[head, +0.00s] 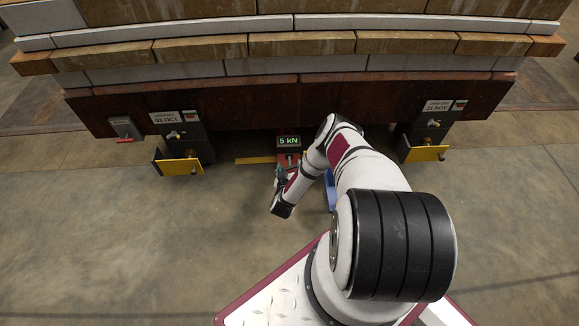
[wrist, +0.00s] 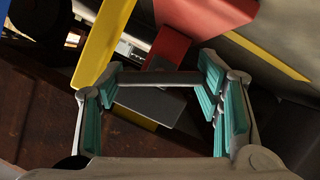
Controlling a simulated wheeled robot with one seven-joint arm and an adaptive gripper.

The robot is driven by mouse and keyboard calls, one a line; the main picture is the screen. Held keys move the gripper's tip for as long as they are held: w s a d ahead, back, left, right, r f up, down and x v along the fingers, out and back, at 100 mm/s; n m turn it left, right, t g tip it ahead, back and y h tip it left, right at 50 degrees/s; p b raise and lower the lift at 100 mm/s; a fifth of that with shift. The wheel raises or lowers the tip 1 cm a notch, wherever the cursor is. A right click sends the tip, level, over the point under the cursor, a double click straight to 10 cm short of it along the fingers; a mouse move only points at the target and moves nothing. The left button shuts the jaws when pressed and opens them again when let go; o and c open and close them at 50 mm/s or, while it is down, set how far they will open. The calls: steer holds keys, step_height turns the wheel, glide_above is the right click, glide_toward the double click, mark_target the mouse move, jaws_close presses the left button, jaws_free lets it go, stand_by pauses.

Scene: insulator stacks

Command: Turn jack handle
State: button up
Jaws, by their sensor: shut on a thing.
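The red jack (head: 294,160) stands low at the foot of the stack, under a dark display reading 5 kN (head: 288,142). My gripper (head: 281,177) is at the jack's near side, partly hidden by my own arm. In the wrist view, the teal-padded fingers of my gripper (wrist: 160,78) stand wide apart. A grey bar (wrist: 150,77), apparently the jack handle, spans between the fingertips, and the fingers are shut on its ends. The red jack body (wrist: 172,48) is just beyond it. The handle's joint with the jack is not clear.
The stack has a brown base beam (head: 240,105). Dark units with yellow plates stand left (head: 180,168) and right (head: 427,153). A red-handled box (head: 124,130) is at far left. A yellow strip (head: 252,160) lies beside the jack. The floor to the left is clear.

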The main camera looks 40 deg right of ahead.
steer(key=m+t+y+p, duration=0.1)
steer(key=m, duration=0.1)
steer(key=shift+d+m+y, duration=0.1)
steer(key=shift+m+y, duration=0.3)
steer(key=m+t+y, duration=0.1)
steer(key=m, duration=0.2)
steer(key=shift+s+d+f+y+b, duration=0.1)
steer(key=shift+s+y+b, duration=0.05)
steer(key=shift+y+b, duration=0.25)
steer(key=m+t+y+b, duration=0.1)
steer(key=m, duration=0.2)
steer(key=shift+t, duration=0.4)
steer(key=m+t, duration=0.1)
steer(key=m, duration=0.1)
steer(key=m+t+y, duration=0.1)
steer(key=m, duration=0.1)
steer(key=shift+y, duration=0.3)
steer(key=shift+m, duration=0.3)
steer(key=o, duration=1.2)
steer(key=shift+s, duration=0.15)
